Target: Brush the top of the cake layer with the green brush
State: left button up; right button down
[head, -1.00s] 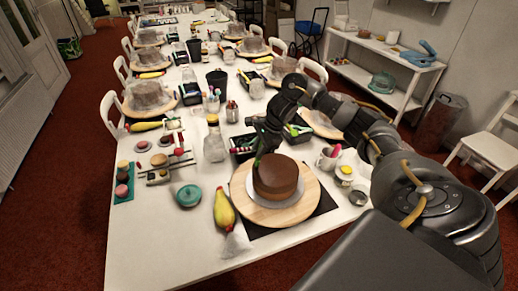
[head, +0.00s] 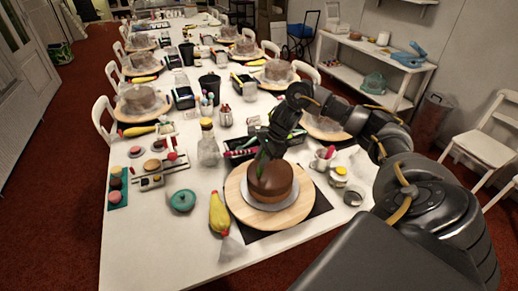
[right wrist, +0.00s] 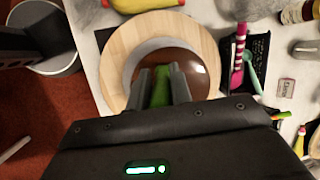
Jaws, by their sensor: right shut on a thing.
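The chocolate-brown cake layer (head: 272,184) sits on a pale round board on the wooden turntable (head: 242,204). Its top looks glossy, and it also shows in the right wrist view (right wrist: 196,70). My right gripper (head: 266,150) is over the far left side of the cake. In the right wrist view its two fingers (right wrist: 162,88) are shut on the green brush (right wrist: 161,87), which lies over the cake. The brush's tip is mostly hidden, so I cannot tell whether it touches the top. My left gripper is not in view.
A cup (head: 324,160) and jar (head: 339,176) stand right. The table's front left is clear.

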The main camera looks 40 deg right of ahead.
jog(key=shift+s, duration=0.95)
jog(key=shift+s+b, duration=0.7)
jog(key=shift+s, duration=1)
jog(key=shift+f, duration=0.1)
jog(key=d+b, duration=0.1)
jog(key=s+d+b, duration=0.1)
jog(key=shift+s+d, duration=0.3)
jog(key=shift+d+b, duration=0.1)
jog(key=shift+b, duration=0.2)
